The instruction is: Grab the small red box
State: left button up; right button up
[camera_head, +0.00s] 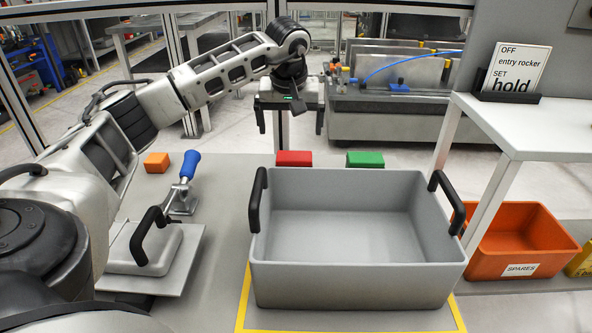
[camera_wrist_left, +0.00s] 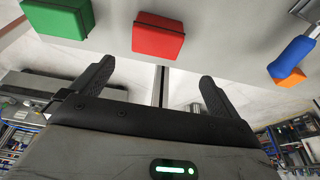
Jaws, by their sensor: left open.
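The small red box (camera_head: 294,158) lies on the grey table just behind the grey bin (camera_head: 350,283). In the left wrist view the red box (camera_wrist_left: 158,36) is ahead of the fingers, near the middle and apart from them. My left gripper (camera_head: 290,128) is open and empty, pointing down above and behind the red box. Its two fingers also show in the left wrist view (camera_wrist_left: 155,82), spread apart with nothing between them. The lower part of the red box is hidden by the bin's rim in the head view. My right gripper is not in view.
A green box (camera_head: 365,159) lies right of the red one, and an orange block (camera_head: 156,162) at the left. A blue-handled clamp (camera_head: 187,180) and a black-handled lid (camera_head: 145,248) are left of the bin. An orange spares bin (camera_head: 518,243) and white shelf (camera_head: 530,128) stand right.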

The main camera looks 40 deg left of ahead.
aim_at(294, 155)
pick_arm(q)
jog(key=x, duration=0.6)
jog(key=shift+w+f+b, duration=0.15)
jog(key=shift+f+b, duration=0.25)
jog(key=x, duration=0.3)
jog(key=d+b+x, duration=0.1)
jog(key=shift+a+f, duration=0.1)
jog(key=shift+f, duration=0.25)
jog(key=shift+w+a+f, duration=0.1)
jog(key=shift+f, duration=0.25)
jog(key=shift+r, duration=0.1)
jog(key=c, duration=1.2)
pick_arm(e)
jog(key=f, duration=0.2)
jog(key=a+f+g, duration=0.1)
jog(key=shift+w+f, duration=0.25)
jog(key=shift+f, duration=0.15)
